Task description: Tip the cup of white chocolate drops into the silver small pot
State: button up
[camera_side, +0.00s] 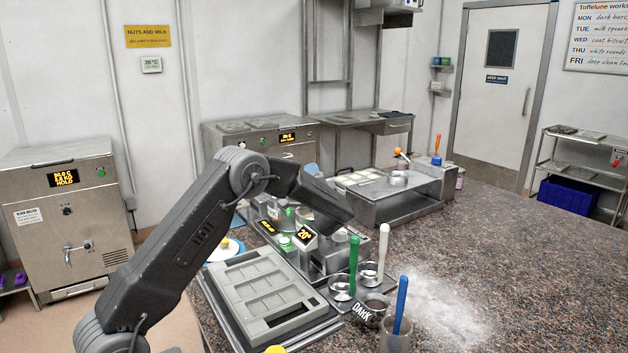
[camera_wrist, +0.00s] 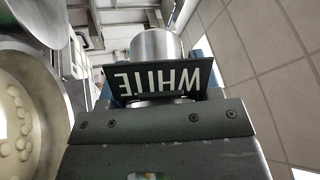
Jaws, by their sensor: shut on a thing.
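In the wrist view my gripper (camera_wrist: 159,73) is shut on a silver cup (camera_wrist: 156,45) with a dark plate lettered WHITE, which reads upside down there. Bits of blue show on both sides of the cup. The inside of the cup is hidden, so I cannot tell what it holds. At the left of that view, a round silver vessel (camera_wrist: 48,125), cut off by the edge, holds several white drops (camera_wrist: 14,132). I cannot tell whether it is the small pot. In the side view my arm hides the gripper and the cup.
Green-handled (camera_side: 353,265) and white-handled (camera_side: 382,252) tools stand in small pots. A grey mould (camera_side: 262,290) lies left of them. The right of the counter (camera_side: 540,280) is clear.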

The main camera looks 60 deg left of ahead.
jog(key=shift+r, duration=0.2)
jog(key=shift+f, duration=0.25)
jog(key=shift+r, duration=0.25)
jog(key=shift+f, duration=0.25)
jog(key=h, duration=0.1)
jog(key=n+g+h, duration=0.1)
jog(key=shift+a+f+h, duration=0.15)
jog(key=shift+a+h, duration=0.15)
jog(key=shift+a, duration=0.1)
jog(key=shift+a+f+n+g+h, duration=0.15)
jog(key=shift+n+g+h, duration=0.15)
jog(key=shift+h, duration=0.2)
jog(key=shift+a+f+n+g+h, duration=0.15)
jog(key=shift+n+g+h, duration=0.15)
jog(key=shift+h, duration=0.2)
jog(key=h, duration=0.1)
jog(key=f+n+h, duration=0.1)
jog(key=h, duration=0.3)
jog(key=shift+a+f+g, duration=0.25)
jog(key=shift+f+g, duration=0.15)
jog(key=shift+d+f+n+g+h, duration=0.15)
jog(key=shift+f+n+h, duration=0.25)
jog(key=shift+h, duration=1.05)
jog(key=shift+d+f+n+g+h, duration=0.2)
jog(key=shift+f+h, duration=0.25)
jog(key=shift+h, duration=1.05)
jog(key=shift+d+f+n+g+h, duration=0.1)
jog(key=shift+f+n+h, duration=0.3)
jog(key=shift+h, duration=1.05)
